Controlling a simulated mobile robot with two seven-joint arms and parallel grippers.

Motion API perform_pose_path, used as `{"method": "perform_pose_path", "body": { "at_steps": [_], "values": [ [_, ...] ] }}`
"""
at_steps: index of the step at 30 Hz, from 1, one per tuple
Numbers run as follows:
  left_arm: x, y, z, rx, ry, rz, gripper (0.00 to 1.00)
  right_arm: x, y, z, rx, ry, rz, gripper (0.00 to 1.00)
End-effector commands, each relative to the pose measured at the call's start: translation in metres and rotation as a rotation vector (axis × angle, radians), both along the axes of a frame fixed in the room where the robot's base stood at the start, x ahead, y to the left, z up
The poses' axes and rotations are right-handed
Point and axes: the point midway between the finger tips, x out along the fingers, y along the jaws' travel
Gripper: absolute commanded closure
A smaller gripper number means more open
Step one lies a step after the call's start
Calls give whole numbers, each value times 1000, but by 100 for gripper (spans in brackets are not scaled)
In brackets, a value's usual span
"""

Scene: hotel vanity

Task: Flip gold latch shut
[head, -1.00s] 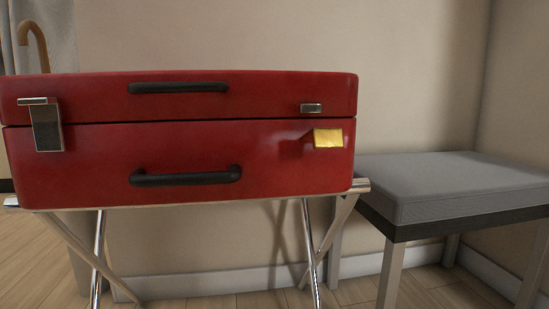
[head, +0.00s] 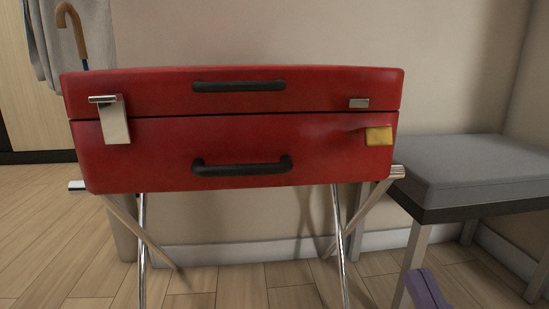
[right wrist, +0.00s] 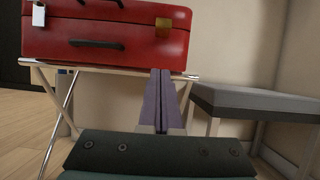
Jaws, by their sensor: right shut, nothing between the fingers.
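A red suitcase (head: 150,155) stands on a folding rack, its lid down with a dark seam between lid and base. The gold latch (head: 379,136) sticks out from the base at the right, below a small metal catch (head: 358,103) on the lid, and the two are apart. The gold latch also shows in the right wrist view (right wrist: 162,26). A silver latch (head: 114,121) at the left spans the seam. My right gripper (right wrist: 160,72) is shut and empty, below and in front of the suitcase; its purple finger tips show at the lower right in the head view (head: 428,288). My left gripper is not in view.
Two black handles sit on the suitcase, the upper one (head: 238,86) on the lid and the lower one (head: 240,168) on the base. A grey cushioned bench (head: 470,170) stands close on the right. The floor in front is clear.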

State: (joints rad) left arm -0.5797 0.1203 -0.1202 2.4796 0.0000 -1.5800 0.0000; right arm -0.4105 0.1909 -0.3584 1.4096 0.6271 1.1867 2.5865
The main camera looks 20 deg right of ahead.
Motion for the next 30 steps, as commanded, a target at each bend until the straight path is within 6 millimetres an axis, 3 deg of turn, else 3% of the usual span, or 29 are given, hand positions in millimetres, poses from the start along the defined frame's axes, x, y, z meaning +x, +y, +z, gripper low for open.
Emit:
{"method": "perform_pose_path", "body": {
  "at_steps": [11,16,30],
  "values": [
    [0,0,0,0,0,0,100,-2,-2,2,20,-17,-2,100],
    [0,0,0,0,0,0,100,7,-5,6,19,-19,-4,100],
    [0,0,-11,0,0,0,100,89,-24,45,19,-22,-4,100]
  ]
}}
